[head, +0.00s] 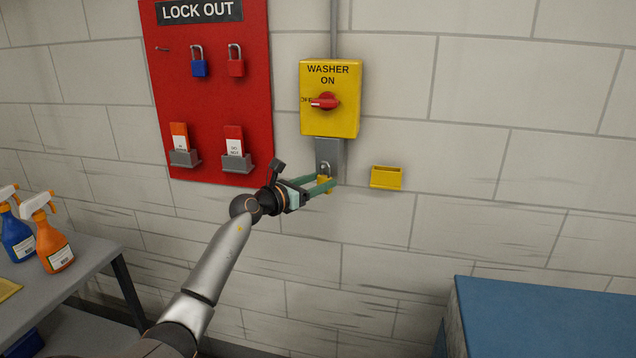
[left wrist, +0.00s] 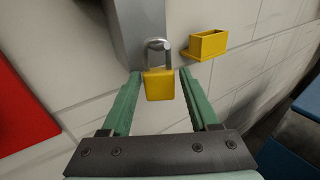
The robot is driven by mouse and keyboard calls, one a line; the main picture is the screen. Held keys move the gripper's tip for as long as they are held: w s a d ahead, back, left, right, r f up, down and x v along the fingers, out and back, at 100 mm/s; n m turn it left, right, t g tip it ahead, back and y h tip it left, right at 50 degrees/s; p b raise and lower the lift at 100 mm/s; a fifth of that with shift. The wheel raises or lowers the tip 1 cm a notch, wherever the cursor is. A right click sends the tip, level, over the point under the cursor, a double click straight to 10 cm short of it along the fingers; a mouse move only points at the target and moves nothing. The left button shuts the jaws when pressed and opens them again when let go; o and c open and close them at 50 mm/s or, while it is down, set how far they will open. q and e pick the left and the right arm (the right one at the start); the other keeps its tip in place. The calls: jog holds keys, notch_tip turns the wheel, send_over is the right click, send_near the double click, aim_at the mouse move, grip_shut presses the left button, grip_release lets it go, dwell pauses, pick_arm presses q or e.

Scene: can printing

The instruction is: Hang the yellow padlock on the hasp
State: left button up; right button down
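The yellow padlock (head: 322,183) is at the lower end of the grey hasp plate (head: 329,148) under the yellow switch box, its body hanging down and its shackle up. In the left wrist view the padlock (left wrist: 159,86) shows upright, with its silver shackle overlapping the grey plate (left wrist: 138,30). Whether the shackle passes through a hole is hard to tell. My left gripper (head: 326,184) has its green fingers on either side of the padlock body. In the left wrist view the gripper (left wrist: 159,76) is open, with a gap on both sides. My right gripper is out of view.
The red lockout board (head: 208,100) holds blue and red padlocks and tags, left of the switch box (head: 330,98). An empty yellow holder (head: 386,178) is on the wall to the right. A table with spray bottles (head: 50,245) stands left, a blue cabinet (head: 550,315) lower right.

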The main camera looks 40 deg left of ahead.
pick_arm(q)
jog(key=shift+o, duration=1.3)
jog(key=shift+r, duration=0.1)
jog(key=shift+a, duration=0.1)
jog(key=shift+s, duration=0.1)
jog(key=shift+s, duration=0.15)
jog(key=s+b, duration=0.1)
jog(key=s, duration=1.1)
jog(key=shift+r, duration=0.25)
